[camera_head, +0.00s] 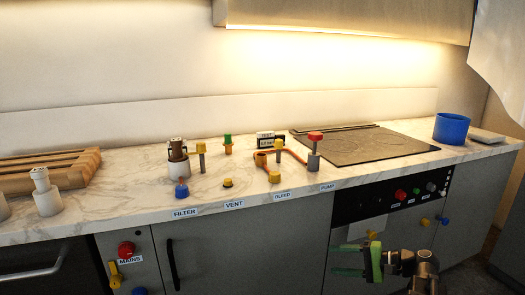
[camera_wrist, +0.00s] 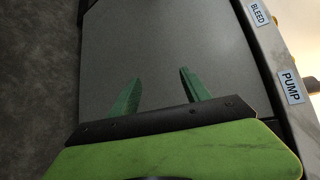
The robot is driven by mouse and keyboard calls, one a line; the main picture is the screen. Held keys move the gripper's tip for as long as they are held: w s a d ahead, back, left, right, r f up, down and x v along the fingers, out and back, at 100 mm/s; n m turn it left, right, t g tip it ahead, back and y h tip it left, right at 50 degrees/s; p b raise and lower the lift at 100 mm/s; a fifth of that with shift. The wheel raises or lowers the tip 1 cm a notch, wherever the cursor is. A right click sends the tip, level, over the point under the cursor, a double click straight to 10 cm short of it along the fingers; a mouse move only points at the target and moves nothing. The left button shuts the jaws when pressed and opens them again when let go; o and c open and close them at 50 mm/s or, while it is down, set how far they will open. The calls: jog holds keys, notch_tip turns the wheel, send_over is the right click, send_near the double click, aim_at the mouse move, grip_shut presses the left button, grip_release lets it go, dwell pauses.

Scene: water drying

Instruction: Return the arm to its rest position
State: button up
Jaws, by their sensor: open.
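My gripper (camera_head: 358,261) has green fingers and shows at the lower right of the head view, in front of the grey cabinet fronts and below the counter edge. In the wrist view my gripper (camera_wrist: 160,90) has its two fingers apart with nothing between them. Part of my dark arm shows to the right of the gripper in the head view; the rest of it is out of frame.
The marble counter (camera_head: 110,215) carries several fittings behind labels FILTER, VENT, BLEED and PUMP. A blue container (camera_head: 451,128) stands right of the dark hob (camera_head: 362,144). Coloured knobs stick out of the cabinet front, including a red MAINS knob (camera_head: 126,248).

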jog(key=s+a+f+n+g+h, duration=0.2)
jog(key=a+f+n+g+h, duration=0.2)
jog(key=a+f, duration=0.5)
jog(key=s+a+f+n+g+h, duration=0.35)
jog(key=a+f, duration=0.25)
jog(key=a, duration=0.7)
jog(key=d+f+n+h, duration=0.1)
jog(key=d+f+h, duration=0.1)
jog(key=d+h, duration=0.5)
notch_tip(320, 180, up, 31)
jog(key=d+y+p, duration=0.2)
jog(key=p, duration=2.9)
jog(key=shift+w, duration=0.2)
jog(key=shift+d+n, duration=0.1)
jog(key=shift+n, duration=0.15)
jog(key=shift+c, duration=0.2)
